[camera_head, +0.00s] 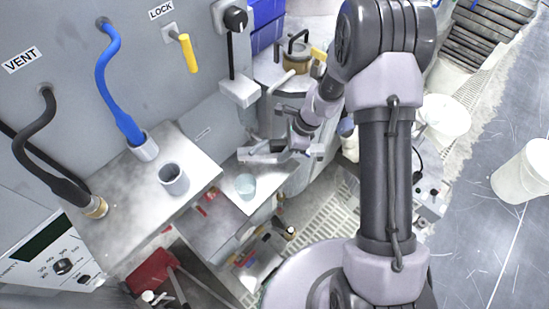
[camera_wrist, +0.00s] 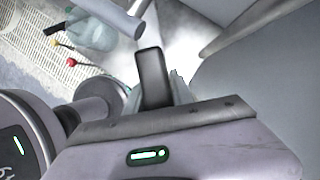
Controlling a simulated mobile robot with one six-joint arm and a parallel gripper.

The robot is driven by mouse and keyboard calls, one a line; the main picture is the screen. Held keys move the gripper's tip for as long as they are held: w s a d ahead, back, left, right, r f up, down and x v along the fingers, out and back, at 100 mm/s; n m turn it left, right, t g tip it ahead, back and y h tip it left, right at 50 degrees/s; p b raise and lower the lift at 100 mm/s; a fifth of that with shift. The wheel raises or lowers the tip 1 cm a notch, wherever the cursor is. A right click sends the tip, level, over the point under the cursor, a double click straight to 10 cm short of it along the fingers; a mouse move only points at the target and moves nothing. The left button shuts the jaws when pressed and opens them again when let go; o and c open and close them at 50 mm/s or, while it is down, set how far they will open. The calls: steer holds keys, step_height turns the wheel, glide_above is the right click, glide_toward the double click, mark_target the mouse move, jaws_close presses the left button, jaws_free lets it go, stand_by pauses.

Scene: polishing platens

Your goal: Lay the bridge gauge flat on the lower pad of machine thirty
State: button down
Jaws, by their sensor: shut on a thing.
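My gripper (camera_head: 300,142) is at the end of my arm, low beside the round grey machine body. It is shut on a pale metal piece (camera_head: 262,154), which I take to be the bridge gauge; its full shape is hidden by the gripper. The piece appears level, above the metal shelf's far end; I cannot tell whether it touches anything. In the wrist view one dark finger of my gripper (camera_wrist: 153,78) stands over a pale surface. The round machine top (camera_head: 268,72) carries a brass-coloured fitting. I cannot make out a lower pad or a number thirty.
A grey cup (camera_head: 174,178) stands on a metal ledge (camera_head: 125,215) with blue and black hoses. White buckets (camera_head: 524,172) stand on the right floor. Tools lie below the shelf.

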steer(key=shift+a, duration=0.7)
steer(key=shift+a+b, duration=0.3)
steer(key=shift+a, duration=0.3)
step_height(320, 180, down, 4)
steer(key=shift+d+r+b, duration=0.1)
steer(key=shift+r+b, duration=0.15)
steer(key=shift+b, duration=0.65)
steer(key=shift+f, duration=0.15)
steer(key=c, duration=1.1)
jaws_free()
